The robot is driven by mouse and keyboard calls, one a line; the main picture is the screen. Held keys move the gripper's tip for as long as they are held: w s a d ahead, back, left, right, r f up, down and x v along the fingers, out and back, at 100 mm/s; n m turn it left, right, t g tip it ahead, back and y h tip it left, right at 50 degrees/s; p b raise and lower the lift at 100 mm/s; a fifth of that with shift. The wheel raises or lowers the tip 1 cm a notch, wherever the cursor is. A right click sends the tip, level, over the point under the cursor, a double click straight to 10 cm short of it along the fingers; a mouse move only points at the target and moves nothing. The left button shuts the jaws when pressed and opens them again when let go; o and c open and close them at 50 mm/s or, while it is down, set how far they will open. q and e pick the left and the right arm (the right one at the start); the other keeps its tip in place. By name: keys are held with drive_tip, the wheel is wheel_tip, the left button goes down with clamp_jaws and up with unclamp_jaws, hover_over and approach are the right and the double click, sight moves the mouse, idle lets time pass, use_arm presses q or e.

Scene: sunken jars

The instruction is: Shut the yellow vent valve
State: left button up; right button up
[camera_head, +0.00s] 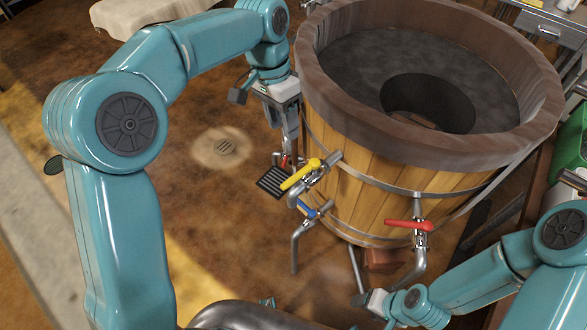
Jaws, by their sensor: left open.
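The yellow vent valve (303,173) is a lever handle on a metal pipe fitting at the left side of the wooden tub (350,165). The handle slants from lower left to upper right. My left gripper (290,140) is open and points down just beyond the yellow handle, close to the tub's left wall. Its fingers seem apart from the handle, though their tips are partly hidden near the pipes. My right gripper (366,300) is low in front of the tub, well away from the yellow handle. Its jaws are too unclear to read.
A blue handle (307,209) sits just below the yellow one. A red handle (408,226) is on the tub's front right, and another red part (284,161) shows behind the yellow one. A floor drain (222,147) lies left, with clear floor around it.

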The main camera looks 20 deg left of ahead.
use_arm(q)
drive_tip(key=s+f, duration=0.1)
drive_tip(key=f, duration=0.1)
hover_over(292, 177)
drive_tip(key=f, duration=0.6)
drive_tip(key=a+f, duration=0.1)
drive_tip(key=f, duration=0.2)
drive_tip(key=shift+s+f+b, duration=0.25)
drive_tip(key=shift+f+b, duration=0.05)
drive_tip(key=shift+b, duration=0.05)
drive_tip(key=f, duration=0.2)
drive_tip(key=d+f, duration=0.1)
drive_tip(key=shift+w+f, duration=0.35)
drive_tip(key=shift+w, duration=0.05)
drive_tip(key=shift+s+a, duration=0.1)
drive_tip(key=shift+s, duration=0.3)
drive_tip(key=shift+w+f, duration=0.15)
drive_tip(key=shift+w, duration=0.2)
drive_tip(key=c, duration=0.4)
clamp_jaws()
